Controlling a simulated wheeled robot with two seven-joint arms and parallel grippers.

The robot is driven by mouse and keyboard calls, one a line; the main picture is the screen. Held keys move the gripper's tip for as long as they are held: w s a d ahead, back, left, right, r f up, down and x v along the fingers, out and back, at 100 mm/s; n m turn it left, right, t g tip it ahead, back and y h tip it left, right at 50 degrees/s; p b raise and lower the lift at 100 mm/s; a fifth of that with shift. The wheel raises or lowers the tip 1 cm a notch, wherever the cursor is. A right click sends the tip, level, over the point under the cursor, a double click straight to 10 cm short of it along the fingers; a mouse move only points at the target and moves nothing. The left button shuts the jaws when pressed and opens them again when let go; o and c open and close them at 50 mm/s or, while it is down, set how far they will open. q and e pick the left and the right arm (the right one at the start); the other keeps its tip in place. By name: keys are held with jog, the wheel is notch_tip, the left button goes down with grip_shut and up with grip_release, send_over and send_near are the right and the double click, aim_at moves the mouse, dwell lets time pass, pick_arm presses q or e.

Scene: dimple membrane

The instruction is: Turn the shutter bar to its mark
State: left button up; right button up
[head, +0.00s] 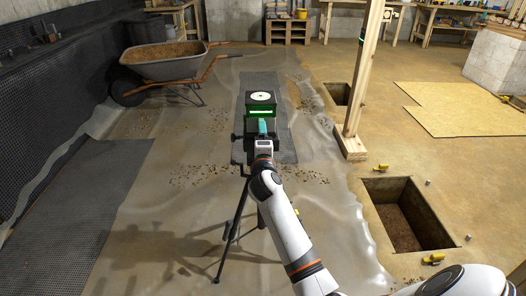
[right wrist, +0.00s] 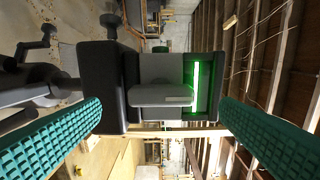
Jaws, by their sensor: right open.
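A dark box-shaped device (head: 262,103) stands on a black tripod (head: 238,215) in the head view, with a bright green lit strip on its near face. In the right wrist view the device's face is close, with a grey shutter bar (right wrist: 160,95) lying across it in the picture. The green strip (right wrist: 196,87) glows near the bar's right end. I cannot make out a mark for certain. My right gripper (head: 263,128) is in front of the device. Its teal fingers (right wrist: 160,108) are open, one to each side of the bar, apart from it. My left gripper is not in view.
A wooden post (head: 365,75) stands right of the device. An open pit (head: 405,215) lies at right, with a smaller one (head: 337,93) behind. A wheelbarrow (head: 165,65) with soil stands at back left. Membrane sheeting covers the floor around the tripod.

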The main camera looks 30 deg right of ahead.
pick_arm(q)
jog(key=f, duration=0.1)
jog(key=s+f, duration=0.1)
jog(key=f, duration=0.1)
jog(key=shift+p, duration=0.3)
pick_arm(e)
jog(key=v, duration=0.8)
jog(key=shift+d, duration=0.15)
